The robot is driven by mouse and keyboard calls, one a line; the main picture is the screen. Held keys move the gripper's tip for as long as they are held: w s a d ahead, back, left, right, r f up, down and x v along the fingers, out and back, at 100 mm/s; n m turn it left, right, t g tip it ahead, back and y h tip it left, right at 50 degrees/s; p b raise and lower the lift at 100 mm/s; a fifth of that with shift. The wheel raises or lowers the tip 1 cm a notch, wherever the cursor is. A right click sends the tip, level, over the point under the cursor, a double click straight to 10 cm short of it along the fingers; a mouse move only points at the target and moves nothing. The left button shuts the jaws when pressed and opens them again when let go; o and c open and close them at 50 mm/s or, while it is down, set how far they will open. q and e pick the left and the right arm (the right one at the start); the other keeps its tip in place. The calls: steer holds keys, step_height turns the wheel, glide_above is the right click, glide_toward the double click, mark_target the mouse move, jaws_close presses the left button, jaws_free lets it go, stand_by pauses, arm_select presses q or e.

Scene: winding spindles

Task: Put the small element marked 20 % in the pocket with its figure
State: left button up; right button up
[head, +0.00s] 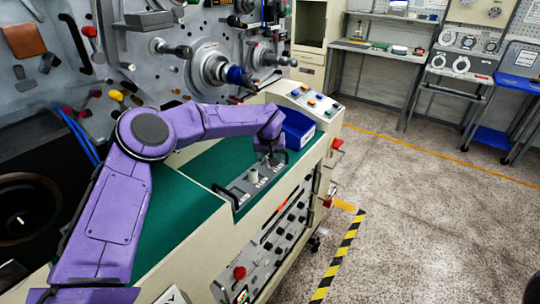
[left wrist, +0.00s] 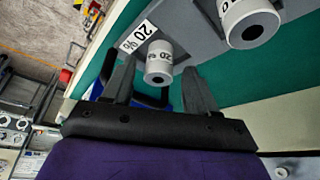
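The small grey-white element marked 20 % (left wrist: 158,62) is between my left gripper's fingers in the left wrist view, with a gap on both sides. My left gripper (left wrist: 160,78) is open. In the head view my left gripper (head: 271,156) is over the far end of a grey tray (head: 236,191), and the small element is hard to make out there. Whether the element sits in a pocket is unclear. A larger grey-white element (left wrist: 248,20) with partly visible figures stands nearby. My right gripper is not in view.
A blue bin (head: 297,129) stands just behind the tray on the green worktop (head: 180,215). Spindles (head: 215,66) project from the machine wall behind. The grey floor (head: 430,220) to the right is open, with yellow-black tape (head: 337,258).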

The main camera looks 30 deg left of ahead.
arm_select(q)
steer(key=shift+r, duration=0.3)
steer(key=b+v, duration=0.1)
steer(key=v, duration=1)
steer(key=shift+r+b, duration=0.35)
steer(key=shift+r, duration=0.05)
steer(key=shift+s+d, duration=0.1)
steer(key=shift+s, duration=0.05)
